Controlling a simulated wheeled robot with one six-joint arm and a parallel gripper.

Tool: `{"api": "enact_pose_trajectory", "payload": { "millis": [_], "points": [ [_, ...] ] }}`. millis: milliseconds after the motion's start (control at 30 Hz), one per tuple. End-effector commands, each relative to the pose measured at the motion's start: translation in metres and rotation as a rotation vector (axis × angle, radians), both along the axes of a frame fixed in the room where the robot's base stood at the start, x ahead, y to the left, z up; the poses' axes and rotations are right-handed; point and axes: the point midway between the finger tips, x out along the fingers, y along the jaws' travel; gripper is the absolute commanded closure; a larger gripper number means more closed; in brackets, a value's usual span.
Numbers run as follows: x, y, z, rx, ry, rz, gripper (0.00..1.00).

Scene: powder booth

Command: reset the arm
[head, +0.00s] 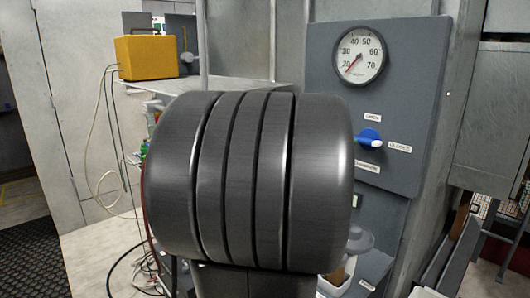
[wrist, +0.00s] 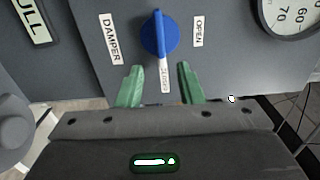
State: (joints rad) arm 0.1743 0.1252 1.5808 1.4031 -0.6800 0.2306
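My gripper (wrist: 160,69) shows in the wrist view with two green fingers apart and nothing between them but the panel and a label. A blue damper knob (wrist: 158,36) is just beyond the fingertips; I see no clear contact. Its end points down toward the CLOSED label (wrist: 164,78). In the head view, the blue knob (head: 371,136) sits on the grey panel (head: 325,105), toward CLOSED at its right. In that view my gripper is hidden; my own large dark arm link fills the middle.
A round gauge (head: 359,53) is above the knob, its needle at the low left. A yellow box (head: 141,57) stands on a grey shelf (head: 222,86) at the left, with cables hanging below. A grey cabinet (head: 497,120) is at the right. Floor shows at the lower left.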

Motion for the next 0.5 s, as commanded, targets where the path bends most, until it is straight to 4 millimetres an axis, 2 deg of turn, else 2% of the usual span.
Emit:
{"api": "enact_pose_trajectory", "payload": {
  "millis": [33,200,500],
  "points": [
    [0.007,-0.01,-0.001,0.0,0.001,-0.004,0.66],
    [0.029,-0.034,0.0,-0.001,0.002,-0.002,0.66],
    [0.053,-0.061,0.0,-0.001,-0.001,-0.001,0.66]
  ]
}}
